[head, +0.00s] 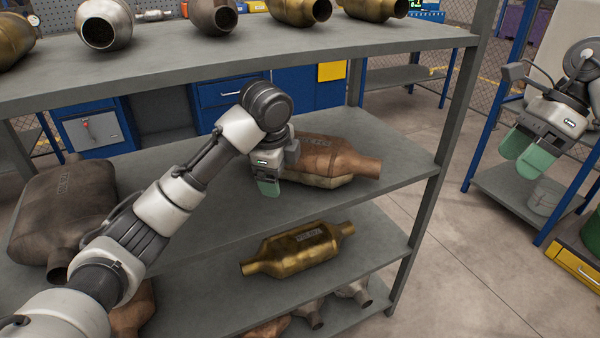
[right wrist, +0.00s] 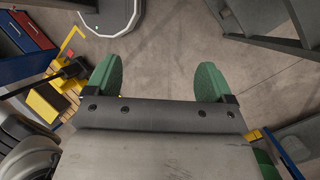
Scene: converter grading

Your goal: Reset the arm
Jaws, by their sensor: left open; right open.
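My left arm reaches in from the left over the middle shelf. My left gripper (head: 268,187) has green fingers and hangs in front of a copper-brown converter (head: 335,160), covering part of its left end. The gripper is open, and I see nothing between its fingers. My right gripper (head: 525,152) is at the right, off the shelving, with green fingers apart and empty. It also shows in the right wrist view (right wrist: 157,82), where bare floor is seen between its fingers.
The grey shelving (head: 400,150) carries a large dark converter (head: 65,215) at left, a gold converter (head: 298,250) on a lower shelf, and several converters on top. Blue-framed racking (head: 480,115) stands behind my right gripper. The concrete floor (head: 470,270) between is clear.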

